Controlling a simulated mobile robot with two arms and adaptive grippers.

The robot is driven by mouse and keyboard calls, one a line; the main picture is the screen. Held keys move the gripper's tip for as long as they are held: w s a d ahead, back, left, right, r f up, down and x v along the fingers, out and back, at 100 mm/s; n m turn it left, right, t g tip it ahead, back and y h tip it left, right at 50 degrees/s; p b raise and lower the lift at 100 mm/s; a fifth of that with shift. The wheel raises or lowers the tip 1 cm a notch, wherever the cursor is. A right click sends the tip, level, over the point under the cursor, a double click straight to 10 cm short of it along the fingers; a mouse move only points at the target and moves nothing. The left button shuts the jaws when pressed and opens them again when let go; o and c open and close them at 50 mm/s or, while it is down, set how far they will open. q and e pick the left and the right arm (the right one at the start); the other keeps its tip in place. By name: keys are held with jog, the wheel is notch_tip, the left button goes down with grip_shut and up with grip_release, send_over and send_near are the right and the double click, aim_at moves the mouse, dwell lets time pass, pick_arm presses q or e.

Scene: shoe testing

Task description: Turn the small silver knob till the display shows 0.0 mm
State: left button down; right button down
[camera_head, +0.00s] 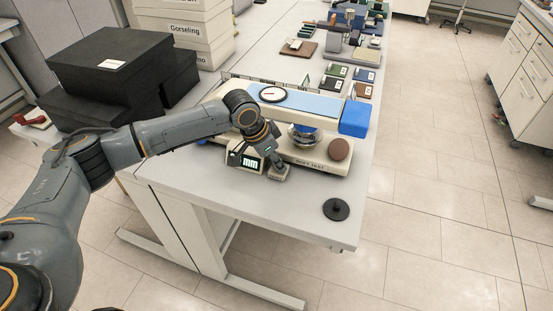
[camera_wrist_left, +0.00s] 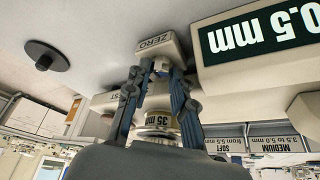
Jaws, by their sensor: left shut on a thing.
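The tester's display (camera_head: 250,162) is at its front left. It also shows upside down in the left wrist view (camera_wrist_left: 258,35), reading 0.5 mm, its leading edge cut off by the frame. A small block marked ZERO (camera_wrist_left: 155,43) stands next to it, also seen in the head view (camera_head: 280,175). The small silver knob (camera_wrist_left: 162,66) sits at this block, mostly hidden between my fingertips. My left gripper (camera_head: 275,163) reaches down to it from above and is shut on it; its fingers fill the middle of the wrist view (camera_wrist_left: 160,74). My right gripper is not in view.
The tester has a blue-topped arm (camera_head: 310,104), a blue end block (camera_head: 355,118) and a brown disc (camera_head: 339,149). A black disc (camera_head: 336,209) lies near the table's front right corner. Black boxes (camera_head: 110,70) stand at left. The front tabletop (camera_head: 220,196) is clear.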

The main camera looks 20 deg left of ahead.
pick_arm(q)
jog(key=n+y+p, duration=0.1)
jog(key=n+p, duration=0.2)
jog(key=p, duration=0.1)
jog(key=n+t+y+p, duration=0.1)
jog(key=n+p, duration=0.2)
jog(key=p, duration=0.2)
jog(key=shift+s+d+r, duration=0.15)
jog(key=shift+d+r, duration=0.05)
jog(key=shift+f+n+y+p, duration=0.15)
jog(key=shift+n+y+p, duration=0.35)
jog(key=shift+n+p, duration=0.75)
jog(key=c, duration=1.4)
grip_release()
jog(key=v, duration=1.1)
jog(key=shift+s+r, duration=0.25)
jog(key=shift+r, duration=0.05)
